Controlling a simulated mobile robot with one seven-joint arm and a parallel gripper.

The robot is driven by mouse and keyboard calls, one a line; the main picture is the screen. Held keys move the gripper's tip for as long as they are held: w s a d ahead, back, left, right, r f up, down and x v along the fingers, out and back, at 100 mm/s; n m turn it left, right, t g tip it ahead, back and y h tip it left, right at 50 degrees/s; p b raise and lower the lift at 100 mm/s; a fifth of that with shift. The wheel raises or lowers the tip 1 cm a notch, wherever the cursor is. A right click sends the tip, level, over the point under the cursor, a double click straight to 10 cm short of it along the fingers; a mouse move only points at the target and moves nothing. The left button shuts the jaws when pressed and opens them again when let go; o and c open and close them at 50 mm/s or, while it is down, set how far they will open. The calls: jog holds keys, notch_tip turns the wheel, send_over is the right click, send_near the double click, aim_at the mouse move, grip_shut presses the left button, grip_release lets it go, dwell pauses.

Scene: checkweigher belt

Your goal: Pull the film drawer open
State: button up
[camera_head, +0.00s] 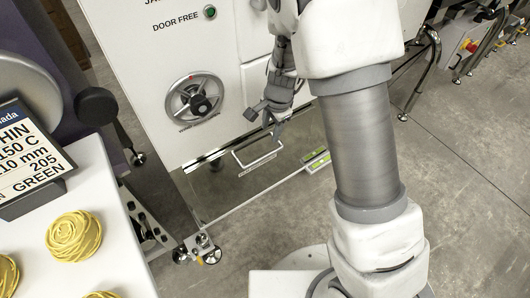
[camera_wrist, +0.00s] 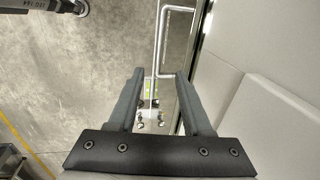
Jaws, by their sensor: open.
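The film drawer (camera_head: 222,190) is a grey, shiny panel low on the white machine, and it looks shut. My gripper (camera_head: 262,121) is open and empty, just above the handle in the head view. In the wrist view both fingers of my gripper (camera_wrist: 159,73) show apart; whether one touches the handle's near end I cannot tell.
A round dial with a black knob (camera_head: 200,104) and a green "DOOR FREE" lamp (camera_head: 210,12) are on the machine front. A white table (camera_head: 110,245) with yellow pasta nests (camera_head: 74,236) stands at left.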

aim_at(264, 156)
jog(key=f+b, duration=0.2)
jog(key=f, duration=0.3)
jog(key=w+a+f+b, duration=0.1)
jog(key=f, duration=0.4)
jog(key=w+f+b, duration=0.1)
jog(key=f+b, duration=0.1)
jog(key=f, duration=0.3)
jog(key=shift+w+a+f+b, duration=0.1)
jog(key=shift+w+a+b, duration=0.1)
jog(key=shift+a+b, duration=0.1)
grip_shut()
dwell(0.6)
